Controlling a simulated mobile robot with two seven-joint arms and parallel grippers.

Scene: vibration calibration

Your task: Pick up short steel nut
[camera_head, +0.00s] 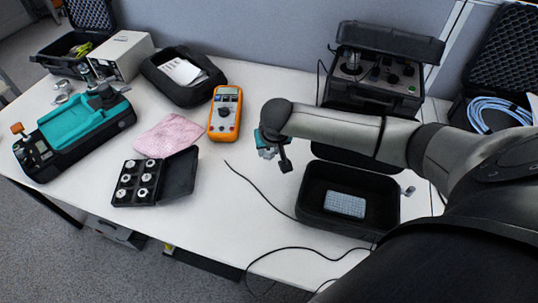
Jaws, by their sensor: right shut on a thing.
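An open black case (118,201) on the left half of the table holds several small round steel nuts (147,178) in two columns. I cannot tell which of them is short. My right gripper (276,161) hangs above the middle of the table, to the right of the case and clear of it. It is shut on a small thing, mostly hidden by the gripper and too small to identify. A small silver cylindrical piece (408,190) lies at the right, beside a black bin. My left gripper is not in view.
The black bin (312,213) with a bluish-white rack (345,205) stands right of my gripper. An orange multimeter (225,113), pink cloth (170,135), teal device (85,130) and black instrument case (375,75) stand around. Thin cables cross the table (215,215). Its front middle is otherwise clear.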

